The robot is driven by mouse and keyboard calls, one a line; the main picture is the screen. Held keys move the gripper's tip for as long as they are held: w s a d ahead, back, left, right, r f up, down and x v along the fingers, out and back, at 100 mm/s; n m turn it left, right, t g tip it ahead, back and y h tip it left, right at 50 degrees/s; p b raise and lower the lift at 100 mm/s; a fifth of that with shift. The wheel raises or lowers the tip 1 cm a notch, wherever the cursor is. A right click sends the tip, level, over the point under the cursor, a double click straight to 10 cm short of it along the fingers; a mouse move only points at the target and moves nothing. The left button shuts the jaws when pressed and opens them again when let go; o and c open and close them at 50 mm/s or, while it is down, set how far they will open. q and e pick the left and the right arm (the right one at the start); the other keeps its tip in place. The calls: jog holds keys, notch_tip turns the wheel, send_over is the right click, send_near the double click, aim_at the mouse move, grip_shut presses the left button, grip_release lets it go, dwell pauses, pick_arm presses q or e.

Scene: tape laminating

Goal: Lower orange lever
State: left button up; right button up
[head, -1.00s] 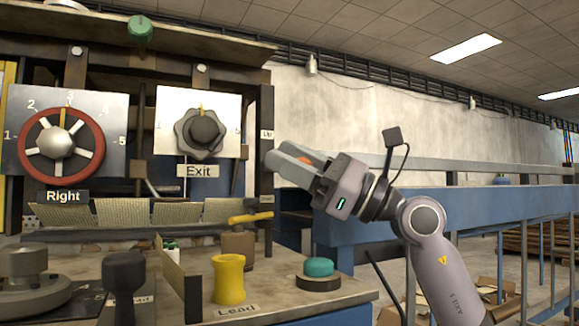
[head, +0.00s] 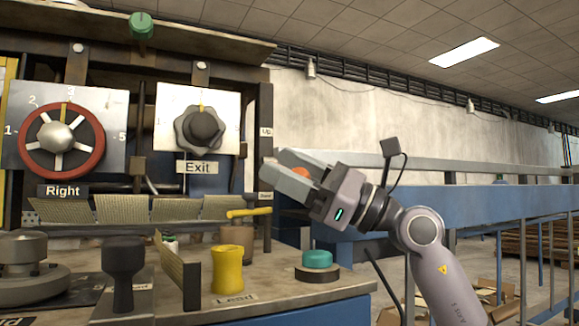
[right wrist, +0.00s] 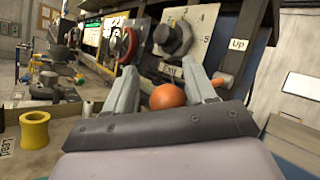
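The orange lever shows as a round orange knob (head: 301,172) in the head view, at the right side of the machine and partly covered by my right gripper (head: 270,163). In the right wrist view, the orange knob (right wrist: 167,95) sits between the two grey fingers of my right gripper (right wrist: 160,72), close to the palm. A gap shows beside the knob and the fingertips are spread apart, so the gripper is open around it. My left gripper is not in view.
An "Up" label (head: 266,132) is on the machine's right post. A blue rail (head: 450,210) runs behind the arm.

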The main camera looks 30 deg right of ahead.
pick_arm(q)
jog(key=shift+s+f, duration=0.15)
pick_arm(e)
jog(key=shift+w+d+f, duration=0.15)
jog(key=shift+w+f, duration=0.1)
jog(key=shift+f, duration=0.05)
jog(key=shift+d+f, duration=0.1)
pick_arm(q)
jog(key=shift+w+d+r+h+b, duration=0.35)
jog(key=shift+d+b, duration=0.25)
jog(key=shift+b, duration=0.15)
pick_arm(e)
jog(key=v, duration=0.7)
jog(key=shift+s+r, duration=0.2)
jog(key=shift+r, duration=0.05)
